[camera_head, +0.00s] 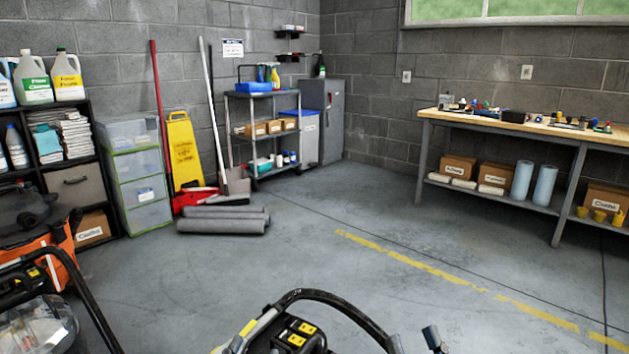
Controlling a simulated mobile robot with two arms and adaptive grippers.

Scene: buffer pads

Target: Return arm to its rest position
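My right arm comes in at the bottom middle, with a black curved hose and yellow labels. My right gripper (415,343) is at the bottom edge, right of the middle. Two dark finger parts show apart with bare floor between them, and nothing shows held. The rest of it is cut off by the frame. A dark arm part with a similar curved hose and yellow label shows at the lower left, likely my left arm. My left gripper is not in view.
Grey rolls (222,226) lie on the floor near a red dustpan (190,199). An orange machine (62,258) stands at the left beside a black shelf (90,165). A workbench (480,125) stands at the right. The middle floor (310,250) is clear.

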